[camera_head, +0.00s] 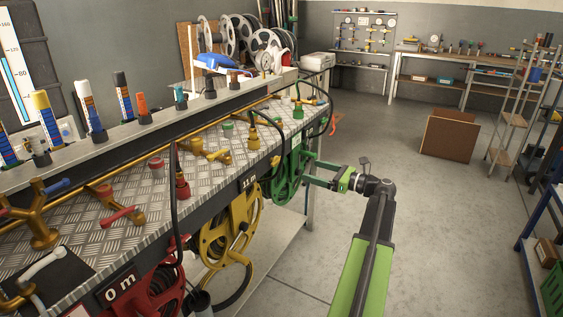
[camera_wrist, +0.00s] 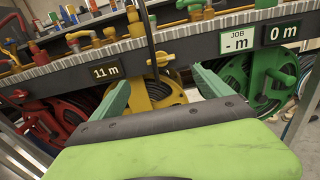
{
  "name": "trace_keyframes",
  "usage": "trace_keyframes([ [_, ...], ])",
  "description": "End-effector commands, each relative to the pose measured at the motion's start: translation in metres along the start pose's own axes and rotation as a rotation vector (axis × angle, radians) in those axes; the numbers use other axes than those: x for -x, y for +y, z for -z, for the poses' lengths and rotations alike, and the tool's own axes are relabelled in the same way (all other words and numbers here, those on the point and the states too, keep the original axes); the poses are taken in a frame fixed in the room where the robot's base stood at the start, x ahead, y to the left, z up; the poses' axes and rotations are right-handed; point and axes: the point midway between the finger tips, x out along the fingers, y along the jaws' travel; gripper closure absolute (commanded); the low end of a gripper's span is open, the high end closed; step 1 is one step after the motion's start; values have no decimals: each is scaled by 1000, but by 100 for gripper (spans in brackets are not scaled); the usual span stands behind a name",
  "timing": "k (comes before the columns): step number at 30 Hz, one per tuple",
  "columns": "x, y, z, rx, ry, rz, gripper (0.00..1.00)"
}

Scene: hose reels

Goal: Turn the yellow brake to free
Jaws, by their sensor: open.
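The yellow hose reel (camera_head: 215,242) hangs under the front edge of the bench, between the red and green reels. In the wrist view the yellow reel (camera_wrist: 155,97) shows beyond and between my fingers. A yellow fitting (camera_head: 253,138) stands on the bench top above it.
The red reel (camera_head: 160,295) hangs at the near end. A black hose (camera_head: 174,205) hangs down over the bench edge (camera_wrist: 190,40). Signs read "11 m" (camera_wrist: 106,71) and "0 m" (camera_wrist: 283,32).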

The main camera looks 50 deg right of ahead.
Motion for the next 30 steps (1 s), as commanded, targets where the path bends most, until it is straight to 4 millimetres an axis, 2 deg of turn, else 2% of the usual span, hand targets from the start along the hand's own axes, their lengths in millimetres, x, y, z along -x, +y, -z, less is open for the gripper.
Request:
trace_keyframes([
  [9,-80,-2,0,1,1,1,11],
  [15,-121,-3,0,2,1,3,11],
  [21,-139,-3,0,2,1,5,11],
  [29,-140,-3,0,2,1,6,11],
  [30,-140,-3,0,2,1,6,14],
])
